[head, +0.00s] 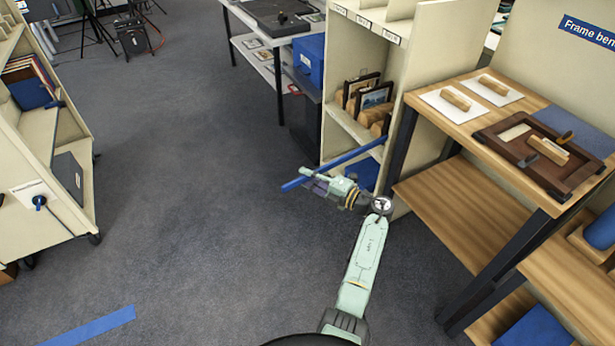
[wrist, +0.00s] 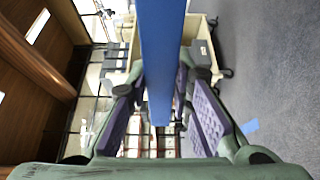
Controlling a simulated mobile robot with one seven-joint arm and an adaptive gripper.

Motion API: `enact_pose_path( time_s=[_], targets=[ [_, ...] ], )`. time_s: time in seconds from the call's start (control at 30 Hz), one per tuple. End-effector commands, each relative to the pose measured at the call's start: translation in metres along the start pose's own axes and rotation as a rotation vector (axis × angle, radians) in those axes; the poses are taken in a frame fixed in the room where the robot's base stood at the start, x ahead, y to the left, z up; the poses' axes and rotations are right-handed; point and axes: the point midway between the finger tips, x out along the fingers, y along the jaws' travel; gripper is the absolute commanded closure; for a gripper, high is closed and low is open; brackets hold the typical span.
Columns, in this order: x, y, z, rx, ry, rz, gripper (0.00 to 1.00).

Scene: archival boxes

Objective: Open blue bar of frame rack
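The blue bar (head: 350,156) of the frame rack (head: 338,118) juts out from the rack's front, running from near its right post down and left over the floor. My gripper (head: 312,182) is at the bar's outer part, beyond the rack's open front. In the wrist view the blue bar (wrist: 160,50) passes between the two purple-padded fingers (wrist: 160,85), whose tips lie close against both its sides. The gripper looks shut on it. Small framed pictures (head: 375,97) stand in wooden holders on the rack's shelf. The bar's right end is partly hard to make out.
A wooden bench (head: 455,122) with cards and a brown frame stands right of the rack. A dark cabinet (head: 301,112) and a blue box (head: 309,58) are left of it. A cream cart (head: 45,190) stands at far left. The grey floor (head: 180,150) between is clear.

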Motion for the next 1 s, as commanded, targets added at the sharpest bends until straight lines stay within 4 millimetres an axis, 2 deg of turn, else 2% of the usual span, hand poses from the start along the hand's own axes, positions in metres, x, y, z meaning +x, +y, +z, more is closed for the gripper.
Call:
enact_pose_path(
  time_s=[0.27,0.63,0.77,1.0],
  targets=[
    [0.000,0.000,0.000,-0.001,0.001,0.000,0.61],
    [-0.004,-0.001,0.000,0.000,0.001,-0.001,0.60],
    [-0.022,0.000,0.001,-0.002,-0.003,-0.001,0.60],
    [-0.074,0.000,0.001,-0.001,-0.004,-0.001,0.60]
  ],
)
